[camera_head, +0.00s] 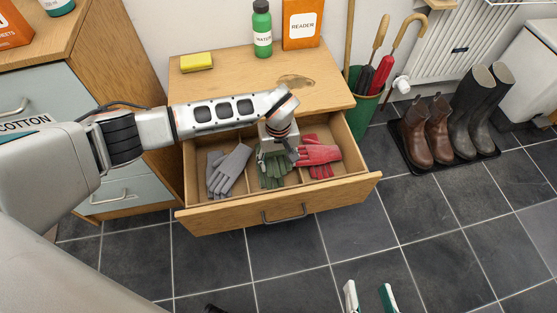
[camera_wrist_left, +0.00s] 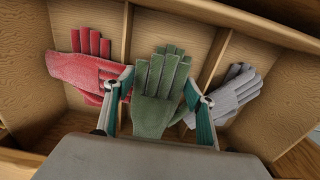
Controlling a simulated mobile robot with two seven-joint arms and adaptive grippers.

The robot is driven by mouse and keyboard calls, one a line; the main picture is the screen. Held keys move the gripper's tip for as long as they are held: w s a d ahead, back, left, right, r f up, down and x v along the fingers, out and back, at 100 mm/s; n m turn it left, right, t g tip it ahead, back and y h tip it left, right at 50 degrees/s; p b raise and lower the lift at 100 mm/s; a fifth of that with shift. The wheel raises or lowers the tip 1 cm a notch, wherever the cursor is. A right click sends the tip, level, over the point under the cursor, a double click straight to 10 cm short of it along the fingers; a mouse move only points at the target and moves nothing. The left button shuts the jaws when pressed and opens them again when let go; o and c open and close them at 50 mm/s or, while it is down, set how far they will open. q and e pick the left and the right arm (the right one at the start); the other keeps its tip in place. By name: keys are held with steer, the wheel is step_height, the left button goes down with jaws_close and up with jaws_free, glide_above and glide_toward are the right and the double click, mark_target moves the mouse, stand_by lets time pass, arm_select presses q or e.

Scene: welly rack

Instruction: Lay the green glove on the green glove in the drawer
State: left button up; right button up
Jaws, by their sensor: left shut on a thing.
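The open drawer (camera_head: 232,214) has three compartments side by side. A green glove (camera_head: 274,168) is in the middle compartment, fingers toward the drawer front in the head view. My left gripper (camera_head: 279,152) reaches down over it from above. In the left wrist view, the gripper's two teal fingers (camera_wrist_left: 160,104) close on the sides of the green glove (camera_wrist_left: 158,88).
A grey glove (camera_head: 229,170) and red gloves (camera_head: 318,158) fill the compartments on either side. On the cabinet top are a yellow sponge (camera_head: 197,61), a green bottle (camera_head: 262,30) and an orange box (camera_head: 302,22). Boots (camera_head: 428,131) and an umbrella stand (camera_head: 361,107) are at right.

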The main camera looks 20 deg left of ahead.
arm_select(q)
steer(key=shift+f, duration=0.55)
steer(key=o, duration=0.9)
steer(key=shift+r, duration=0.1)
